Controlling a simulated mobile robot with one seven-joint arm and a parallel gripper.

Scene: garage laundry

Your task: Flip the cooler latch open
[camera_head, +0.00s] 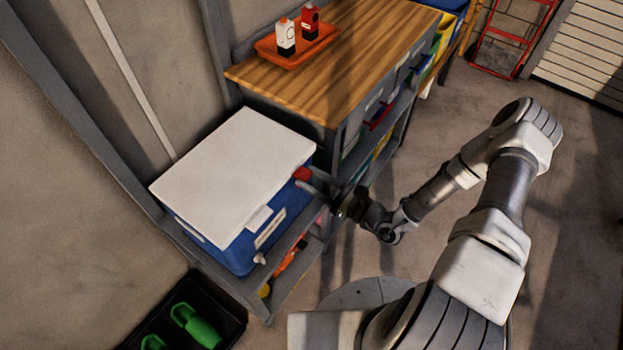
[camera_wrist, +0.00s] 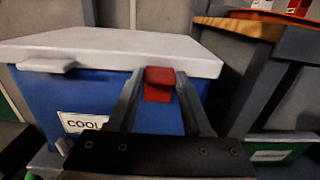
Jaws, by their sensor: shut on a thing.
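The cooler has a blue body (camera_head: 236,256) and a white lid (camera_head: 232,172), which lies closed on top. It stands on a grey shelf unit, and its front also shows in the wrist view (camera_wrist: 50,95) with a label (camera_wrist: 82,123) reading "COOL". A red latch (camera_wrist: 159,92) sits at the lid's front edge, toward the right end; it shows small in the head view (camera_head: 302,174). My gripper (camera_wrist: 159,78) reaches it from the front, with one finger on each side, shut on the latch. The fingers hide part of the blue front behind them.
A wooden-topped cabinet (camera_head: 350,45) stands right beside the cooler, with an orange tray (camera_head: 270,50) holding two bottles. A black bin (camera_head: 150,338) with green items is on the floor at lower left. Orange items lie on the shelf below the cooler.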

